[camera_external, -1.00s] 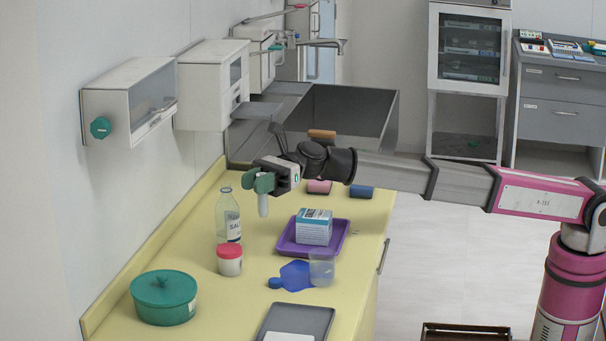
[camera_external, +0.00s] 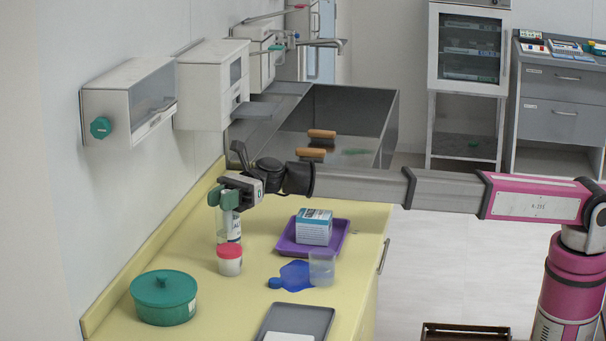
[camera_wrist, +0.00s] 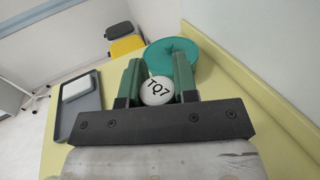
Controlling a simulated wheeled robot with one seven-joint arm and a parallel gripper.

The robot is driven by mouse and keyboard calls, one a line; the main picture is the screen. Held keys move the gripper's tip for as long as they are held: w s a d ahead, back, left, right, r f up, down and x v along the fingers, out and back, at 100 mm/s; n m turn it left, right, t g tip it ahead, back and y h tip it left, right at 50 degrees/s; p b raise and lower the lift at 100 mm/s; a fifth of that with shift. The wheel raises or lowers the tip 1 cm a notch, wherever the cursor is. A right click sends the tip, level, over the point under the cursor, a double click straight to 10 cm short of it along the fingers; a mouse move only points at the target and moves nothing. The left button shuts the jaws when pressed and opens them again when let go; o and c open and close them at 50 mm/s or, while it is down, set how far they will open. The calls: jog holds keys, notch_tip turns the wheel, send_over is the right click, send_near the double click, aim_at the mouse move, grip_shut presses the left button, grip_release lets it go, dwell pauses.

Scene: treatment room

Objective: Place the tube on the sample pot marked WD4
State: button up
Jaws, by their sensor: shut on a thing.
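My gripper (camera_external: 223,197) is shut on the pale tube, above the left part of the yellow counter. In the wrist view a white round top marked TQ7 (camera_wrist: 157,91) sits between my green fingers (camera_wrist: 158,85); it appears to be the tube's top. In the external view the tube is hard to separate from the saline bottle (camera_external: 234,229), which overlaps my gripper there. A white sample pot with a red lid (camera_external: 230,262) stands on the counter, below and slightly right of my gripper in the picture. No WD4 mark is readable. The pot does not show in the wrist view.
A green lidded bowl (camera_external: 164,298) stands nearer the camera. A purple tray (camera_external: 285,247) holds a box (camera_external: 314,228). A clear beaker (camera_external: 321,268) stands by a blue flat thing (camera_external: 294,275). A grey tray (camera_external: 318,318) lies in front. A wall dispenser (camera_external: 128,100) hangs left.

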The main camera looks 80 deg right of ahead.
aim_at(224, 216)
jog(key=shift+w+f, duration=0.1)
jog(key=shift+f, duration=1.95)
jog(key=shift+f, duration=0.1)
jog(key=o, duration=0.9)
jog(key=shift+d, duration=0.1)
jog(key=v, duration=1.2)
